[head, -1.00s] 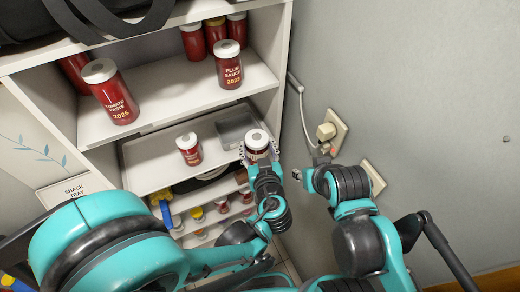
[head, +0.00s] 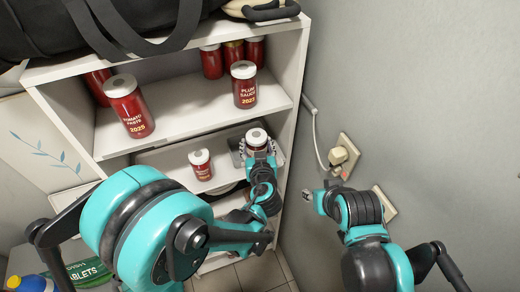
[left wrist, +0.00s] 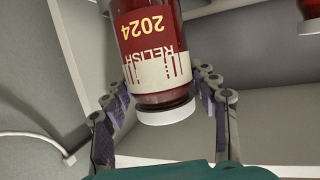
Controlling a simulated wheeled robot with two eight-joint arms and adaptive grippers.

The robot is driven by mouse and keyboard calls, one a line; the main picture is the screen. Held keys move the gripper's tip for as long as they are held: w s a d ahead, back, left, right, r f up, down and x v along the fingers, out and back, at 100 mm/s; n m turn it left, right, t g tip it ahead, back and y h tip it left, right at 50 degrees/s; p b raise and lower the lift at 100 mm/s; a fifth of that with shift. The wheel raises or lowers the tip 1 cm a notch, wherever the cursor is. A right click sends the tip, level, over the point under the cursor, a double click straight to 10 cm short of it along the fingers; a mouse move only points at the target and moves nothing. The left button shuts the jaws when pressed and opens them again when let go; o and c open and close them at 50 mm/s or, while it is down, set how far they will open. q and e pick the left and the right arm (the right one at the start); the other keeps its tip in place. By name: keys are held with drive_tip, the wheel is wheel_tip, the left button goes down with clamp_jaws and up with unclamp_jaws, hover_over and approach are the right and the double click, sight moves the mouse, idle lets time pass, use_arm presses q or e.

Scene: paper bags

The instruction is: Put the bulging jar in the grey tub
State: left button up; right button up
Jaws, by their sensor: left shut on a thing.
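My left gripper (head: 258,152) is shut on a red jar with a white lid (head: 257,137). In the left wrist view the same jar (left wrist: 150,45) reads "RELISH 2024" upside down, with the fingers (left wrist: 165,105) on either side. I cannot tell from its lid whether it bulges. The grey tub (head: 237,143) is on the middle shelf, partly hidden by the jar and gripper; the jar appears over or just in front of it. Another red jar (head: 201,164) stands to its left. My right gripper (head: 321,201) is away from the shelf by the wall; its finger opening is unclear.
A tomato paste jar (head: 129,106) and a plum sauce jar (head: 244,84) stand on the shelf above, with several jars behind. The shelf unit's right side panel (head: 292,100) is close to the held jar. A wall plug (head: 339,156) is further right.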

use_arm(q)
drive_tip(key=w, duration=0.2)
drive_tip(key=w+a, duration=0.1)
drive_tip(key=w+p, duration=0.1)
drive_tip(key=w, duration=0.1)
drive_tip(key=shift+w+a, duration=0.35)
drive_tip(key=shift+a, duration=0.05)
drive_tip(key=shift+w+a, duration=0.3)
drive_tip(key=shift+w, duration=0.5)
wheel_tip(320, 180, down, 3)
drive_tip(key=b, duration=0.2)
drive_tip(key=shift+b, duration=0.3)
drive_tip(key=shift+f+b, duration=1.05)
drive_tip(key=shift+b, duration=0.15)
drive_tip(key=o, duration=0.6)
drive_tip(key=shift+o, duration=0.9)
drive_tip(key=o, duration=0.6)
drive_tip(key=shift+c, duration=0.2)
